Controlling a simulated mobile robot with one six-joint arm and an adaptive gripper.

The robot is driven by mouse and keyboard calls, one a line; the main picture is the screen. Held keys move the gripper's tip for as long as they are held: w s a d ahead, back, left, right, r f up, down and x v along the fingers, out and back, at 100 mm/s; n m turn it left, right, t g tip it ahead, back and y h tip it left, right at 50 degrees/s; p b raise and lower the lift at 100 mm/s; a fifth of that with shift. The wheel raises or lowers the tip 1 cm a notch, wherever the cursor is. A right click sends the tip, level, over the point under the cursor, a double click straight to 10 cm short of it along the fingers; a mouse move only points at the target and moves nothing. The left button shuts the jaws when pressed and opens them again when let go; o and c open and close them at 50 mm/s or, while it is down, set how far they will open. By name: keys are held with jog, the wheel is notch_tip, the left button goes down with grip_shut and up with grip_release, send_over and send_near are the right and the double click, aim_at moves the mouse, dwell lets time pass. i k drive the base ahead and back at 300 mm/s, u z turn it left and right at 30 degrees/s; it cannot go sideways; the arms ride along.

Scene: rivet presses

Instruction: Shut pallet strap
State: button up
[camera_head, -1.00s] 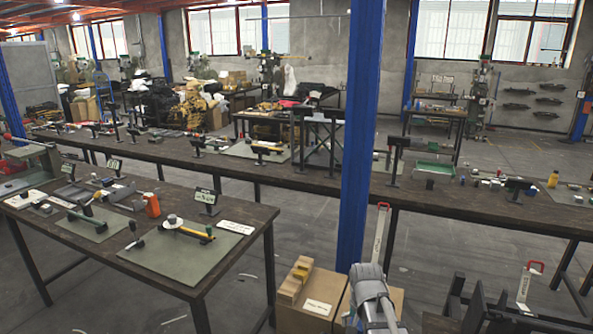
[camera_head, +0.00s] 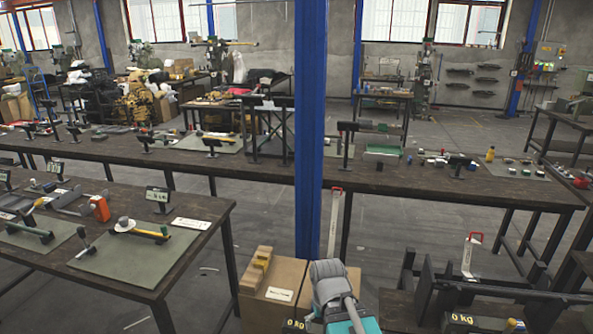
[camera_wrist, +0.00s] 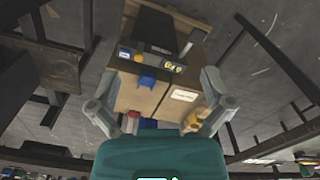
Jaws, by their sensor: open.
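My gripper (camera_wrist: 158,76) is open and empty in the wrist view, its two fingers spread at left and right. A blue piece (camera_wrist: 147,84) shows between the fingers. I cannot tell for certain which thing is the pallet strap. In the head view, two upright pale strips with red tops, one beside the blue post (camera_head: 335,220) and one at right (camera_head: 471,258), stand near the boxes. The gripper's fingers are hidden there.
A blue post (camera_head: 310,120) rises just behind the boxes (camera_head: 273,302). A wooden block (camera_head: 257,270) lies on them. A dark frame (camera_head: 500,295) stands at lower right. A long workbench (camera_head: 400,190) crosses behind; another table (camera_head: 140,255) is at left. Grey floor is open between them.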

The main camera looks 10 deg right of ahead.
aim_at(334, 220)
jog(key=k, duration=0.65)
jog(key=u, duration=0.5)
jog(key=i, duration=1.9)
jog(key=z, duration=0.75)
